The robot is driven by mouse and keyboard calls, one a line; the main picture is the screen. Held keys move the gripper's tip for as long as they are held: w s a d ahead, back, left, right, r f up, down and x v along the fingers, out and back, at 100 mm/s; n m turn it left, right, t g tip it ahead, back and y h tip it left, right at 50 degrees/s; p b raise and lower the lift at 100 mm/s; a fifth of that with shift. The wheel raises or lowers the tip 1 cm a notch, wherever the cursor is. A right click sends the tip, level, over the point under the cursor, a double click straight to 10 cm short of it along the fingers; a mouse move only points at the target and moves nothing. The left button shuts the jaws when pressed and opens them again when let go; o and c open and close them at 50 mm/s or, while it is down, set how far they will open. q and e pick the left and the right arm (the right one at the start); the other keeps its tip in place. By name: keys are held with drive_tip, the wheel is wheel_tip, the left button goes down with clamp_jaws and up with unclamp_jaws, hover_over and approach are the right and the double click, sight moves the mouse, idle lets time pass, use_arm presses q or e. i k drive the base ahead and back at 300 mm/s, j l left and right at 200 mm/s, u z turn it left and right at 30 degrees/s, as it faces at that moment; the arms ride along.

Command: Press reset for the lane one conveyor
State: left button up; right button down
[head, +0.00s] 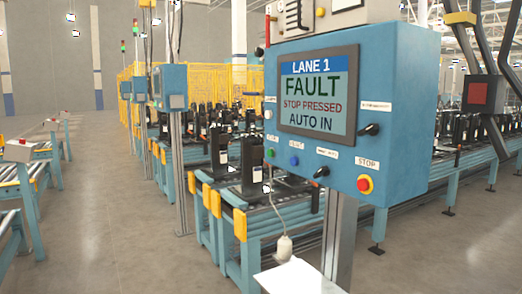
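The blue lane 1 control box (405,110) stands on a grey post in the middle right of the head view. Its screen (318,92) reads LANE 1, FAULT, STOP PRESSED, AUTO IN. The labels over the green and blue buttons are too small to read surely. Neither of my grippers is in view.
A conveyor (240,200) with black units runs behind the box. More control boxes (170,85) stand farther back. Open floor (110,230) lies at left.

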sight(295, 161)
drive_tip(key=i+j, duration=0.2)
drive_tip(key=i, duration=0.25)
drive_tip(key=i+j+u, duration=0.1)
drive_tip(key=i+j, duration=0.15)
drive_tip(key=i, duration=0.25)
drive_tip(key=i+j, duration=0.2)
drive_tip(key=i, duration=0.3)
